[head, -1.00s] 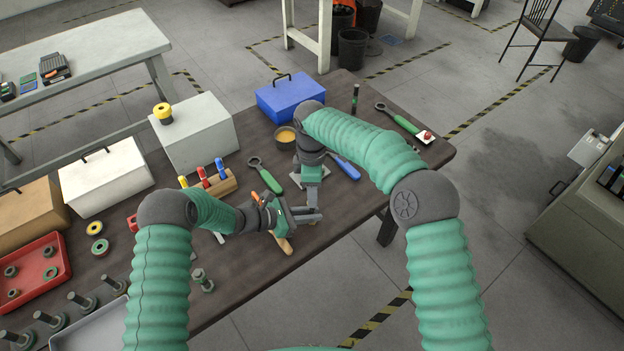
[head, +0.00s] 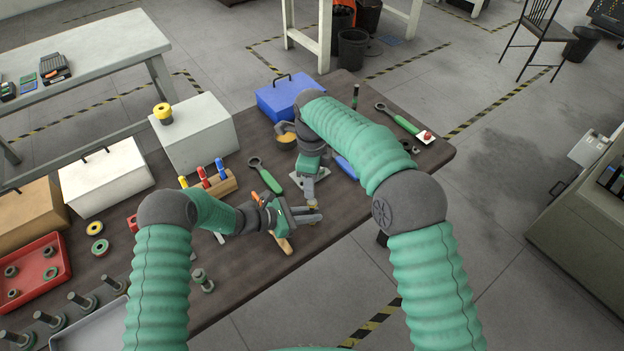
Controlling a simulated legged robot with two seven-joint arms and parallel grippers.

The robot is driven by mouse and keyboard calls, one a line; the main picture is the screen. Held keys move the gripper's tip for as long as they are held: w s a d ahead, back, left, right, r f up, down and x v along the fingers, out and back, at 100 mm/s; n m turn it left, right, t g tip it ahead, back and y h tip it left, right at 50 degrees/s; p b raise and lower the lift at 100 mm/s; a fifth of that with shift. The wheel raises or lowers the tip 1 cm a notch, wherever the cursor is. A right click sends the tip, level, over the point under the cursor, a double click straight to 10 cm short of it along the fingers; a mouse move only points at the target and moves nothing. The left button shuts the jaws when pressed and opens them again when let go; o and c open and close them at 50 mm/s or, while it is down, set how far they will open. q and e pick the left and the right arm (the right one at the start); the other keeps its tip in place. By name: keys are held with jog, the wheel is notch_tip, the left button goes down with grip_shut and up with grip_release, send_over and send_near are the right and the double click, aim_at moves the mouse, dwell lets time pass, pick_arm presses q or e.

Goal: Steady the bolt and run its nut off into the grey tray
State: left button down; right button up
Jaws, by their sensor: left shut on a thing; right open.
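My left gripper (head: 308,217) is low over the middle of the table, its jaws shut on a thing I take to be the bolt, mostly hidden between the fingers. My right gripper (head: 312,202) points down just above the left jaws, open, with its fingertips close to the top of the held piece. A small yellowish bit (head: 313,207) shows between the two grippers; I cannot tell whether it is the nut. The grey tray (head: 88,332) lies at the near left edge of the table, partly out of view; the part in view looks empty.
Several upright bolts (head: 83,300) stand beside the red tray (head: 52,277) of ring parts. Another bolt (head: 202,281) stands nearer the middle. A wooden handle (head: 284,243) lies beneath my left gripper. A green-handled wrench (head: 268,178) and blue box (head: 288,95) lie behind.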

aim_at(312, 202)
jog(key=m, duration=0.3)
jog(key=shift+r, duration=0.2)
jog(key=shift+f+m, duration=0.2)
jog(key=shift+m, duration=0.1)
notch_tip(312, 202, down, 8)
jog(key=shift+r, duration=0.2)
grip_shut()
